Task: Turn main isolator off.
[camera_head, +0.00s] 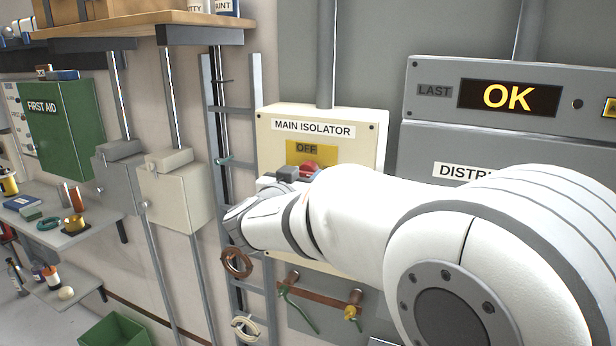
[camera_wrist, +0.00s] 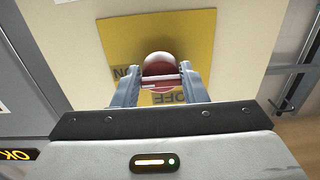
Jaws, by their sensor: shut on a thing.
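The main isolator (camera_head: 370,150) is a cream wall box with a label and a yellow plate (camera_head: 297,149) marked OFF at its top. Its red rotary handle (camera_head: 311,167) shows just beyond my gripper (camera_head: 290,176), partly hidden by it and my arm. In the wrist view, the red handle (camera_wrist: 159,66) sits between the two fingers of my gripper (camera_wrist: 160,80), which is shut on it. The yellow plate (camera_wrist: 190,35) shows ON at the left and OFF, upside down, below the handle. Which mark the handle points to is not clear.
A grey panel with an OK display (camera_head: 507,97) stands right of the isolator. A ladder-like cable rack (camera_head: 232,110) runs down its left side. Hooks with hanging leads (camera_head: 318,294) are below. A green first aid box (camera_head: 62,130) and shelves are far left.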

